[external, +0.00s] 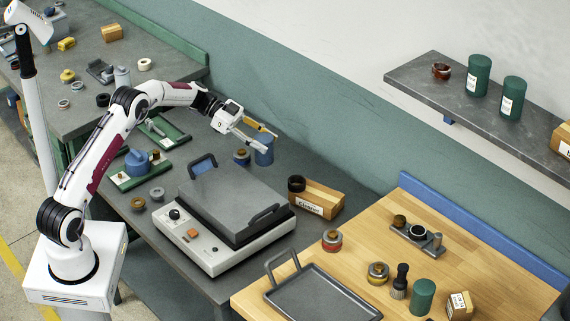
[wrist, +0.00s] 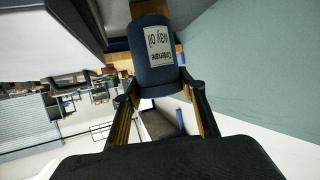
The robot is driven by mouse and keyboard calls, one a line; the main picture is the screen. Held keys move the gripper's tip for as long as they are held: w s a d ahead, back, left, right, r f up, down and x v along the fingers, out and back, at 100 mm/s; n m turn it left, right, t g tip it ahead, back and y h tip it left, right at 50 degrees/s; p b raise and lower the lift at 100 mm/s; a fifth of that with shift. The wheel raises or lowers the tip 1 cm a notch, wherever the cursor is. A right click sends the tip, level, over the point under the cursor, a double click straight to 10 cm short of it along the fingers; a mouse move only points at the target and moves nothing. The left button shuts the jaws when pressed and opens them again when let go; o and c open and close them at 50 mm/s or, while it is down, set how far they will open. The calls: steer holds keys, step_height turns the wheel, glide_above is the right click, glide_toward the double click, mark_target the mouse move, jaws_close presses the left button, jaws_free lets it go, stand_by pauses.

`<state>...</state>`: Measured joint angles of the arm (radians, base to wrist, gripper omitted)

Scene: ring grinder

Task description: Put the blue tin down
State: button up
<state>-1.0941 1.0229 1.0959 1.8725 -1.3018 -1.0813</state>
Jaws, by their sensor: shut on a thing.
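The blue tin (external: 264,151) is at the back of the dark bench, near the green wall. In the wrist view the blue tin (wrist: 150,75) fills the space between my fingertips, its white "Way oil" label upside down. My gripper (external: 268,141), also in the wrist view (wrist: 158,92), is shut on it. In the external view one finger lies across the tin's upper part. I cannot tell whether the tin's base touches the bench.
The grey-lidded machine (external: 225,205) and a wooden box (external: 318,200) with a dark ring are nearer the camera. Bare bench (external: 308,160) lies right of the tin.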

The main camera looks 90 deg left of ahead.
mark_target(264, 165)
steer(key=shift+f, duration=2.95)
steer(key=shift+f, duration=1.9)
steer(key=shift+f, duration=0.15)
steer(key=o, duration=1)
steer(key=shift+c, duration=0.2)
